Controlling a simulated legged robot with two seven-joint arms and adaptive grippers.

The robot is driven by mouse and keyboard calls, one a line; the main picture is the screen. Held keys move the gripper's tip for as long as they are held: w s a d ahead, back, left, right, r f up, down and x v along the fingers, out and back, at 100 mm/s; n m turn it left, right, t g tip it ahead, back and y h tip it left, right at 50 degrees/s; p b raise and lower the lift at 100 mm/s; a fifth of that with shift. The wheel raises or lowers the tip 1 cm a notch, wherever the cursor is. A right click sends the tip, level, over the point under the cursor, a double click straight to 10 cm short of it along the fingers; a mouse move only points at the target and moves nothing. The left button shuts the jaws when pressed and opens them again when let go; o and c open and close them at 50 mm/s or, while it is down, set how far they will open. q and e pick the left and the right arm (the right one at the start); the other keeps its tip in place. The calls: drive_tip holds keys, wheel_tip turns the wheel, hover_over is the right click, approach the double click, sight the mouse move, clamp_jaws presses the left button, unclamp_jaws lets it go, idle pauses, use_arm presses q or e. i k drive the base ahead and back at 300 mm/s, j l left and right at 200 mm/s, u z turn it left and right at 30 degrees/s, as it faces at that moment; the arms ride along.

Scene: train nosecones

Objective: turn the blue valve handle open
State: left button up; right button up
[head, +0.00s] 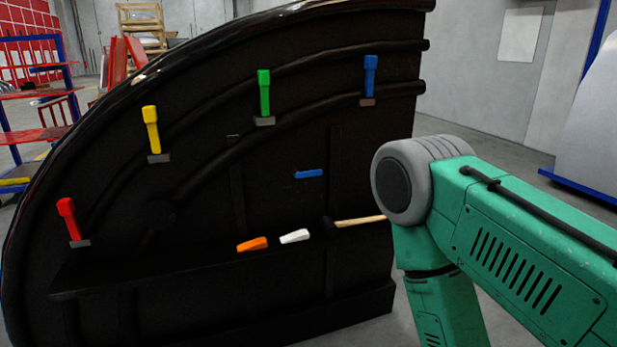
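A blue handle (369,76) stands upright on a small dark bracket at the upper right of the black curved nosecone panel (290,130). A smaller blue piece (308,174) lies roughly level on the panel's face, lower and to the left. I cannot tell for sure which of the two is the valve handle. My green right arm comes in from the right, its grey joint in front of the panel's right edge. Neither of my grippers is in view, and my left arm does not show.
Green (264,93), yellow (151,129) and red (68,219) handles stand along the panel's curve. An orange piece (252,244), a white piece (295,236) and a hammer-like tool with a wooden handle (360,221) lie on its ledge. A red-and-blue rack (40,95) stands at left.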

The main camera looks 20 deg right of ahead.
sight(296, 172)
drive_tip(key=i+l, duration=0.1)
drive_tip(key=l, duration=0.2)
drive_tip(key=i+l, duration=0.15)
drive_tip(key=l, duration=0.15)
drive_tip(key=i+l, duration=0.1)
drive_tip(key=l, duration=0.25)
drive_tip(key=i+l, duration=0.1)
drive_tip(key=l, duration=0.2)
